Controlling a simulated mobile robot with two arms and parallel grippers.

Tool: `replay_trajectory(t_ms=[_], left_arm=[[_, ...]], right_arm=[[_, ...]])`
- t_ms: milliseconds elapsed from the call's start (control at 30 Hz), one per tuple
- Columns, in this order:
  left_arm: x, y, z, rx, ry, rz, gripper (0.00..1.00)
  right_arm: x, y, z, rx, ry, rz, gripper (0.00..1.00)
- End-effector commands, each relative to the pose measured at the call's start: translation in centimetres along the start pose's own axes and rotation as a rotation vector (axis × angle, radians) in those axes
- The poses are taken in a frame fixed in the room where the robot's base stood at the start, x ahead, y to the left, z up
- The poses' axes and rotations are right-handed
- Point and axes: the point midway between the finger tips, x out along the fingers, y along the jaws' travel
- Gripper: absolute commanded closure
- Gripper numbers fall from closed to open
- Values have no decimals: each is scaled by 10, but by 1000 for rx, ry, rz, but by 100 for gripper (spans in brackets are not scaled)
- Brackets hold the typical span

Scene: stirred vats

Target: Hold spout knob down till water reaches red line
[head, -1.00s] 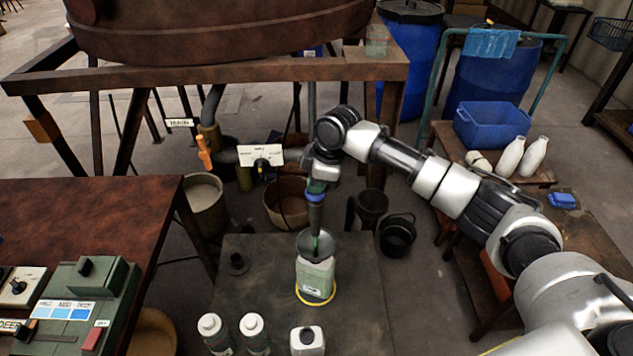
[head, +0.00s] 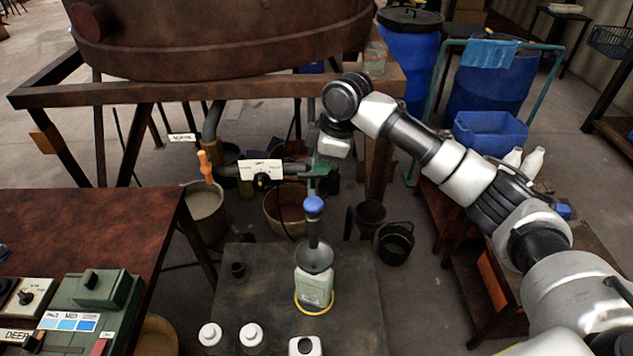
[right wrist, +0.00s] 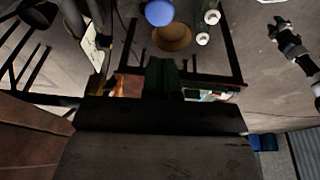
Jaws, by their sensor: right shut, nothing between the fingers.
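The spout knob (head: 313,205) is a blue cap on top of a dark upright spout. Below it, a dark funnel (head: 314,256) sits in the mouth of a pale greenish bottle (head: 314,288) standing in a yellow ring on the dark stand. I cannot make out the red line or the water level at this size. My right gripper (head: 324,178) is shut and empty, above and slightly right of the knob, apart from it. In the right wrist view its dark green fingers (right wrist: 162,78) are together, and a blue round top (right wrist: 159,13) shows beyond them. My left gripper is not in view.
A pipe with a white label plate (head: 261,173) and an orange handle (head: 205,166) runs left of the spout. White-capped bottles (head: 251,335) stand at the stand's front. A green control box (head: 85,310) lies on the left table. A black bucket (head: 396,242) stands right.

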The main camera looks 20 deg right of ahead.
Motion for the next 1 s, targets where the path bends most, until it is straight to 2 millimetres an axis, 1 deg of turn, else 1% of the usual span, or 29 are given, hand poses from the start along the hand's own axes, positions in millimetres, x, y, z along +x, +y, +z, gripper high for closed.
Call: replay_trajectory(t_ms=[100, 200, 700, 767, 867, 967, 1000], left_arm=[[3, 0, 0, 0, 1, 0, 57], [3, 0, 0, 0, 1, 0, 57], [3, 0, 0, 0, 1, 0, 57], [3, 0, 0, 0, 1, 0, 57], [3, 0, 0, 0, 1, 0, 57], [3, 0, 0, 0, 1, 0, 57], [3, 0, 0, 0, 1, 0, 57]], right_arm=[[-13, 0, 0, -1, 2, 1, 100], [-19, 0, 0, 0, 1, 1, 100], [-19, 0, 0, 0, 1, 0, 100], [-13, -4, -1, 0, 1, -4, 100], [10, -20, -4, 4, 5, -9, 100], [45, -49, -7, 21, 20, -15, 100], [59, -62, -8, 35, 30, -14, 100]])
